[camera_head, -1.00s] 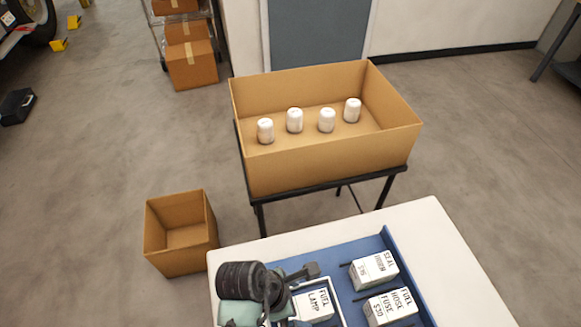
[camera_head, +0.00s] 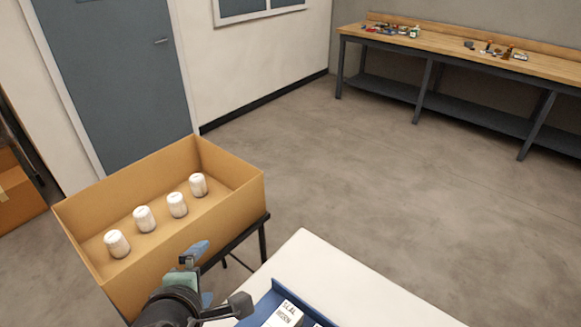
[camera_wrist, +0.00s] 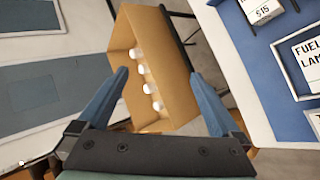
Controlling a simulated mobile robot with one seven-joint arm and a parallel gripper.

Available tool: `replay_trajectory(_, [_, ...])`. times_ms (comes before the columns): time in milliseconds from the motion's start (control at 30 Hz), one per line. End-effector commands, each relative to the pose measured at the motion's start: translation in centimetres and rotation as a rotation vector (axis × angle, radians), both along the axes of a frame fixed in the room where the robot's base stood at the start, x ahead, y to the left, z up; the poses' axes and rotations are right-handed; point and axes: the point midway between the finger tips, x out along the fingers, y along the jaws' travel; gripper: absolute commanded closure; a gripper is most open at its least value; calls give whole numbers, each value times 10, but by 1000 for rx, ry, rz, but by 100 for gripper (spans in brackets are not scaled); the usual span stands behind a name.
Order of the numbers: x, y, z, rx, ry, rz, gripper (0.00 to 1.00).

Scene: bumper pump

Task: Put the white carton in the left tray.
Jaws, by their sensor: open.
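White cartons with printed labels stand on the blue tray (camera_wrist: 268,75). One carton (camera_head: 285,316) shows at the bottom edge of the head view. In the wrist view a "$15" carton (camera_wrist: 262,9) is at the top right, and a "FUEL LAMP" carton (camera_wrist: 308,55) is cut off by the right edge. I cannot tell which carton or tray the task means. My gripper (camera_wrist: 158,76) is open with nothing between its blue fingers. In the head view my gripper (camera_head: 196,250) is near the front wall of the large cardboard box.
The large cardboard box (camera_head: 225,205) stands on a dark stand and holds several white canisters (camera_head: 160,210). The white table (camera_head: 335,272) carries the blue tray. A wooden workbench (camera_head: 470,55) with small items stands at the back right. The floor between is clear.

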Motion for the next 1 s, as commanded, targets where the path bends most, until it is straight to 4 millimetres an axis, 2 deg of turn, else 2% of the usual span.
replay_trajectory(33, [23,-10,52,167,-130,-86,0])
replay_trajectory(67, [33,-17,81,267,-203,-129,0])
replay_trajectory(100, [43,-26,120,403,-296,-176,0])
replay_trajectory(167, [51,-43,179,608,-433,-226,0])
replay_trajectory(200, [51,-55,218,744,-521,-245,0])
replay_trajectory(267, [45,-75,275,947,-650,-252,0])
replay_trajectory(300, [36,-88,311,1075,-728,-241,0])
replay_trajectory(400, [5,-116,385,1356,-888,-170,0])
replay_trajectory(500, [-30,-136,436,1562,-991,-71,0])
replay_trajectory(600, [-55,-148,464,1687,-1043,12,0])
replay_trajectory(700, [-67,-152,476,1743,-1063,55,0])
replay_trajectory(1000, [-68,-152,477,1753,-1061,59,0])
